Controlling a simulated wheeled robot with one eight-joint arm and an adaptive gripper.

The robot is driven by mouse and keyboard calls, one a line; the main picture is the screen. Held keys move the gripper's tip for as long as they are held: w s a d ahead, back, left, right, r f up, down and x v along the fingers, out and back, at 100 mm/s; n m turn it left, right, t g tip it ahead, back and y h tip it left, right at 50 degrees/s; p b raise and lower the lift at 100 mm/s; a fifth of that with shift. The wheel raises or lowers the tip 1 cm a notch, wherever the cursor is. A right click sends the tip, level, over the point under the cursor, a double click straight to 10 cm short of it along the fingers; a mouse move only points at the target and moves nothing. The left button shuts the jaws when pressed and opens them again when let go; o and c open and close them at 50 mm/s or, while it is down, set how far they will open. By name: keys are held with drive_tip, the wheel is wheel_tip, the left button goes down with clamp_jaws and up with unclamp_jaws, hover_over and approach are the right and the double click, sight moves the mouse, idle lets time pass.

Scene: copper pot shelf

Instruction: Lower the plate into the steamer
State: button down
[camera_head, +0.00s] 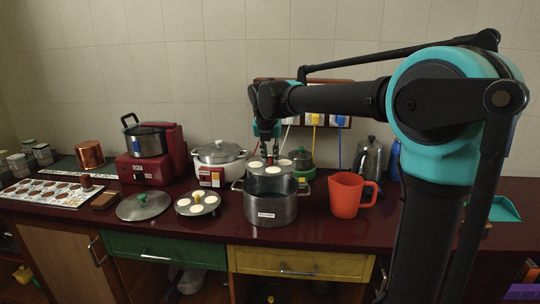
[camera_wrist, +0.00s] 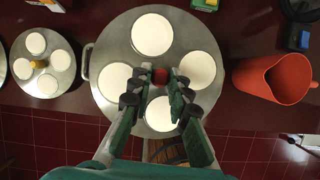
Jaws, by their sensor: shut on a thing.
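The steamer (camera_head: 270,208), a grey metal pot with two side handles and a white label, stands open near the counter's front. My gripper (camera_head: 270,157) is above it, shut on the red knob (camera_wrist: 160,76) at the middle of a round metal plate (camera_head: 257,170). The plate carries several white round cakes. In the head view it hangs over the steamer's mouth, with a gap to the rim. In the wrist view the plate (camera_wrist: 188,92) hides most of the steamer; a side handle (camera_wrist: 87,62) shows at its left.
A second plate (camera_head: 197,204) with white cakes and a yellow knob lies left of the steamer, beside a lid (camera_head: 143,206) with a green knob. An orange jug (camera_head: 347,196) stands close on the right. A white lidded pot (camera_head: 219,163) and a kettle (camera_head: 372,157) stand behind.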

sight(270, 166)
drive_tip(key=shift+f, duration=1.8)
drive_tip(key=shift+f, duration=0.55)
idle(0.3)
drive_tip(key=shift+f, duration=0.35)
drive_tip(key=shift+f, duration=0.3)
drive_tip(key=shift+f, duration=0.35)
drive_tip(key=shift+f, duration=0.35)
drive_tip(key=shift+f, duration=0.35)
drive_tip(key=shift+f, duration=1.4)
drive_tip(key=shift+f, duration=0.35)
